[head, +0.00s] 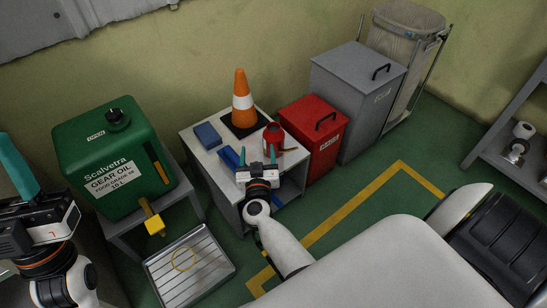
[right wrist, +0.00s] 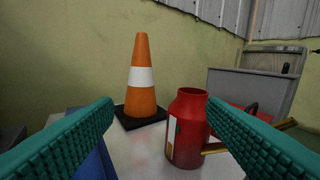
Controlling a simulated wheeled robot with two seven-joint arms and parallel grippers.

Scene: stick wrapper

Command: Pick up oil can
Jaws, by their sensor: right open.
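The oil can (head: 273,135) is red with a narrower neck and stands upright on the small grey table (head: 198,148). In the right wrist view the can (right wrist: 187,122) stands ahead, right of centre, with a pale label and a brass-coloured part at its lower right. My right gripper (head: 257,158) is open and empty over the table's near side, short of the can. Its right teal finger partly overlaps the can in the right wrist view. My left gripper (head: 18,165) is at the far left with one teal finger showing, away from the can.
An orange traffic cone (head: 242,95) stands behind the can, and a blue box (head: 207,135) lies to the left. A red bin (head: 328,152) and a grey bin (head: 345,85) stand right of the table. A green gear-oil container (head: 85,155) and a metal tray (head: 220,270) are at left.

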